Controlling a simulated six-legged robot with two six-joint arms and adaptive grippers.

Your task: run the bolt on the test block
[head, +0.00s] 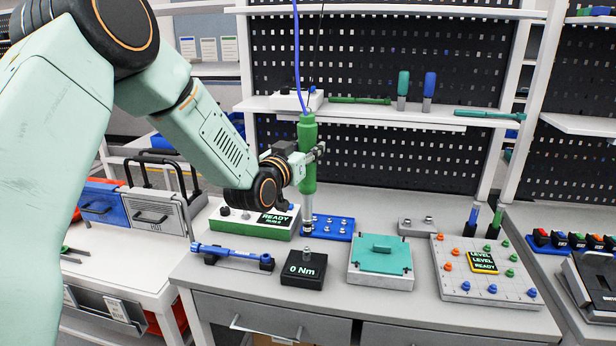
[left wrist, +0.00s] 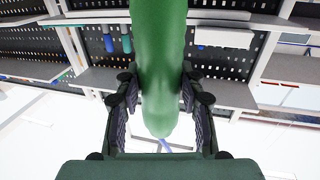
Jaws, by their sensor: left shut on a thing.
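My left gripper (head: 303,158) is shut around the green hanging driver (head: 307,180), which stands upright on a blue cable. In the left wrist view the green driver body (left wrist: 158,70) sits between the two dark finger pads (left wrist: 158,112). The driver's thin metal tip (head: 308,222) points down, in front of the blue socket tray (head: 340,230) in the picture. The black test block (head: 304,270) reads "0 Nm" and has a bolt (head: 308,251) standing on its top. The tip shows above the bolt, with a gap between them. My right gripper is not in view.
Behind stands a white-green box (head: 258,218) reading "READY". A blue torque wrench (head: 230,254) lies left of the block. A teal-lidded box (head: 380,262) and a levelling board (head: 485,270) stand to its right. A shelf (head: 380,113) crosses the pegboard.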

